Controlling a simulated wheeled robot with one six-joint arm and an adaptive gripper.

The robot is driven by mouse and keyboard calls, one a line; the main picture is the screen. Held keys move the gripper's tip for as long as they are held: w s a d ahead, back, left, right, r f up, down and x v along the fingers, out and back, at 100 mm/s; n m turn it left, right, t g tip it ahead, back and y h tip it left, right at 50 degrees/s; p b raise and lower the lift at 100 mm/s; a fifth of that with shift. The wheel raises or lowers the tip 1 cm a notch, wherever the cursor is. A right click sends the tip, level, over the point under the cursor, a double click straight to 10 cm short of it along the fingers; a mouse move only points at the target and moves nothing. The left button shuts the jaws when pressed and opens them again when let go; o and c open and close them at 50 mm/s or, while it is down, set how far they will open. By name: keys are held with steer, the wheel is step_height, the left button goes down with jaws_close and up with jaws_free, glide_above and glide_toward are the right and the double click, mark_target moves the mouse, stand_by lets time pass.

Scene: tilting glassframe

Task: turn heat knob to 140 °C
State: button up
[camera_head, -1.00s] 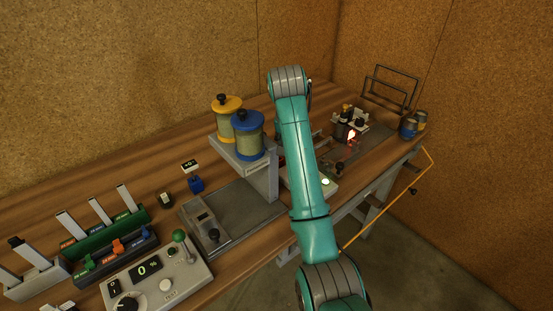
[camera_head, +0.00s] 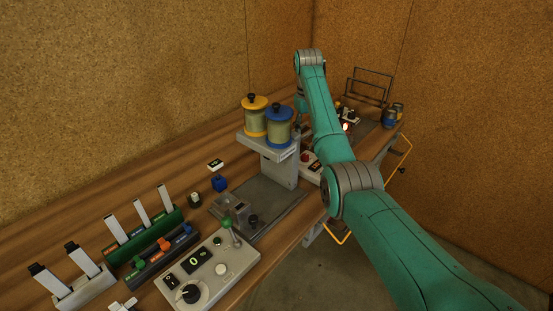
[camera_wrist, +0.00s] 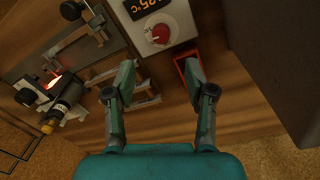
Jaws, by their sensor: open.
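In the wrist view a pale control box (camera_wrist: 178,12) stands at the top centre. Its orange-lit display (camera_wrist: 146,6) is cut by the top edge; "25 °C" is readable, and any digit before it is unclear. Below the display is a round red heat knob (camera_wrist: 160,33) with a pale mark. My gripper (camera_wrist: 158,78) is open and empty, its two fingers apart below the knob in the picture and not touching it. In the head view my gripper is hidden behind my arm.
A red-rimmed tray (camera_wrist: 178,67) sits beside the control box. A burner (camera_wrist: 68,92) with a glowing tip lies at left. A dark block (camera_wrist: 275,60) fills the upper right. In the head view, two spools (camera_head: 278,125) stand on a raised shelf near my arm.

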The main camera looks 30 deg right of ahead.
mark_target(305, 155)
steer(key=f, duration=1)
steer(key=shift+d+f, duration=0.2)
steer(key=shift+f, duration=0.2)
jaws_close()
